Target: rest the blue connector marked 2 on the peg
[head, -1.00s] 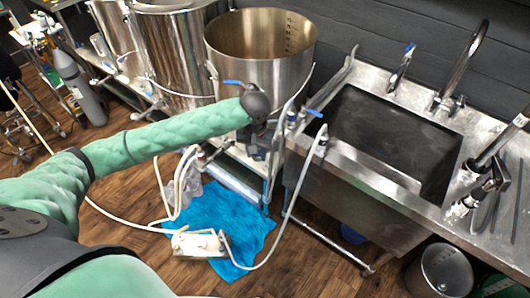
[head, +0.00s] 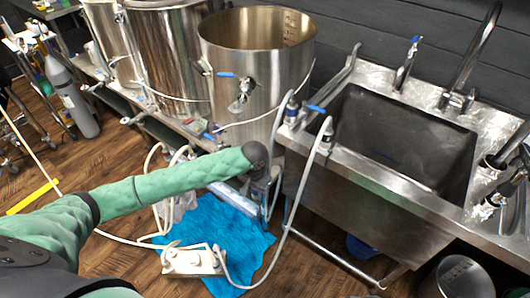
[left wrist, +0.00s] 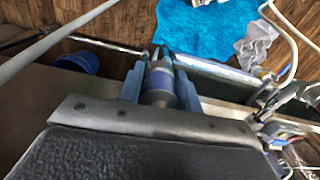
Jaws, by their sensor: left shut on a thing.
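My left gripper (head: 262,185) is at the end of the green arm, low in front of the nearest kettle and left of the sink. In the left wrist view the jaws (left wrist: 160,72) are shut on a grey cylindrical piece with a blue band (left wrist: 158,88), seemingly a blue connector. Its mark cannot be read. In the head view the gripper hides it. I cannot make out the peg for certain.
The open kettle (head: 255,80) with a blue-handled valve stands behind the gripper. The sink (head: 390,215) is to the right. A pump (head: 195,260) with pale hoses sits by a blue cloth (head: 245,235) on the floor. A blue bucket (left wrist: 78,62) shows in the wrist view.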

